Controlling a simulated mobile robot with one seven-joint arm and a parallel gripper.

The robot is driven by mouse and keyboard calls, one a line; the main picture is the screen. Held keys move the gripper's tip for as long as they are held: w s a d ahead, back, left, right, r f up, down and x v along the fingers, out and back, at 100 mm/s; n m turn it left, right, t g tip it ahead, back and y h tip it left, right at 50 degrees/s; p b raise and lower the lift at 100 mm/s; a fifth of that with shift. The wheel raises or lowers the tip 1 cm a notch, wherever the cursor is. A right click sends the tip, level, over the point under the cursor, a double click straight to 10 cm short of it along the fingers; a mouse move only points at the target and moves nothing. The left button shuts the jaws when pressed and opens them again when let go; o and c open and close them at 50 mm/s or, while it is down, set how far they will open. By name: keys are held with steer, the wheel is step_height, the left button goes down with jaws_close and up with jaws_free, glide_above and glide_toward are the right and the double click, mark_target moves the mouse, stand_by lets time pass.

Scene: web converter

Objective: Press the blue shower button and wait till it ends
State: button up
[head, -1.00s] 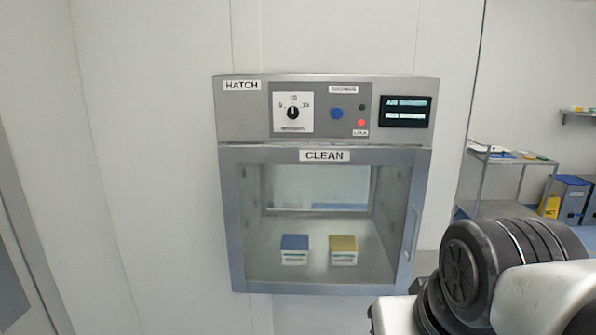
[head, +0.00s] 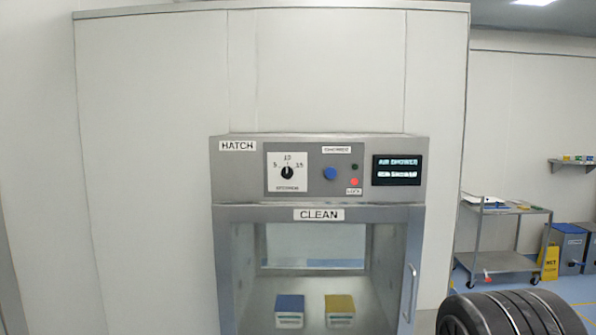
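The blue shower button (head: 330,173) is on the front panel of the hatch (head: 240,180), under a small label that seems to read SHOWER. A dial (head: 288,172) is to its left. A dark green light (head: 355,167) and a lit red light (head: 354,181) by the LOCK label are to its right. The display (head: 397,170) is lit, with a top line reading AIR SHOWER; the lower line is blurred. The hatch's glass door, marked CLEAN, is shut. My gripper is not in view; only a dark part of my arm shows at the bottom right.
Behind the glass are a blue-topped box (head: 289,309) and a yellow-topped box (head: 339,308). To the right are a metal cart (head: 500,262), a yellow wet-floor sign (head: 547,262), blue bins (head: 572,240) and a wall shelf (head: 575,162).

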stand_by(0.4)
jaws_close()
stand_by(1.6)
